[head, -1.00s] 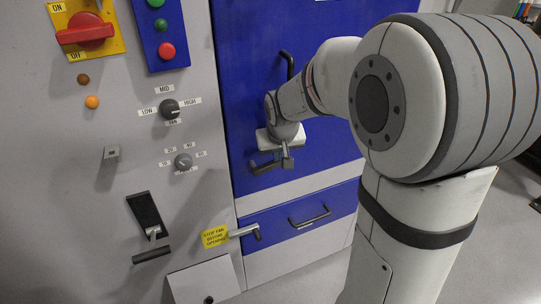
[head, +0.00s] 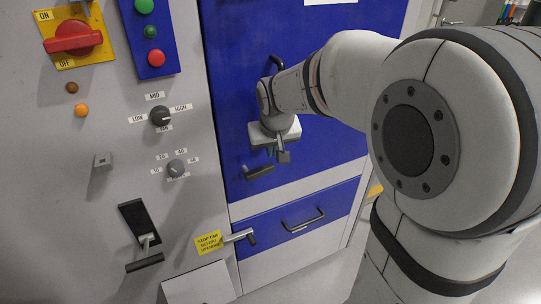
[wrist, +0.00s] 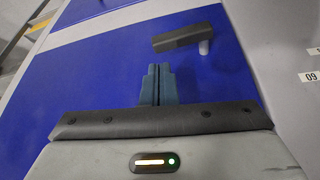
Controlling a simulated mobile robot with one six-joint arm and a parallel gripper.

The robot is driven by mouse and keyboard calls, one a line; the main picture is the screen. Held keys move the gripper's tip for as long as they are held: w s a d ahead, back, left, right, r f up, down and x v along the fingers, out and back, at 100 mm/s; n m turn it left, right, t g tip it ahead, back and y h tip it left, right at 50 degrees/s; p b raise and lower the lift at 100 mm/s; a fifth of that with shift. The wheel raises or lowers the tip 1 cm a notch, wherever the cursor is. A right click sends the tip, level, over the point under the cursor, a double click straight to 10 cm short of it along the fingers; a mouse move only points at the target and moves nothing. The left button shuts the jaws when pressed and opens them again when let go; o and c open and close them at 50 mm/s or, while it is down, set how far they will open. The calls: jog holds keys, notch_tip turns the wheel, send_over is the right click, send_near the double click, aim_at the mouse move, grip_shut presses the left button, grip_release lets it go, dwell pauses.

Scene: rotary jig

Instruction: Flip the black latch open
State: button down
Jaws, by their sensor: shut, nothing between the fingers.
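The black latch (head: 258,172) is a short dark bar on the lower left of the blue door (head: 240,80). It lies roughly level, slightly tilted in the picture. In the wrist view the latch (wrist: 182,39) shows with its pale post near the right end. My gripper (head: 282,156) is shut and empty, just above and to the right of the latch in the head view. In the wrist view the closed fingertips (wrist: 158,68) sit below the bar's left part, with a visible gap. They do not appear to touch it.
A drawer with a black handle (head: 304,219) is below the door. A lever handle (head: 238,236) beside a yellow label (head: 208,242) is at lower left. The grey panel carries a red switch (head: 73,38), knobs (head: 160,116) and a black-slotted lever (head: 145,262).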

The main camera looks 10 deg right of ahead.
jog(key=shift+v, duration=1.35)
jog(key=s+d+g+p, duration=0.2)
jog(key=s+p, duration=0.2)
jog(key=s, duration=1.5)
jog(key=shift+s, duration=0.4)
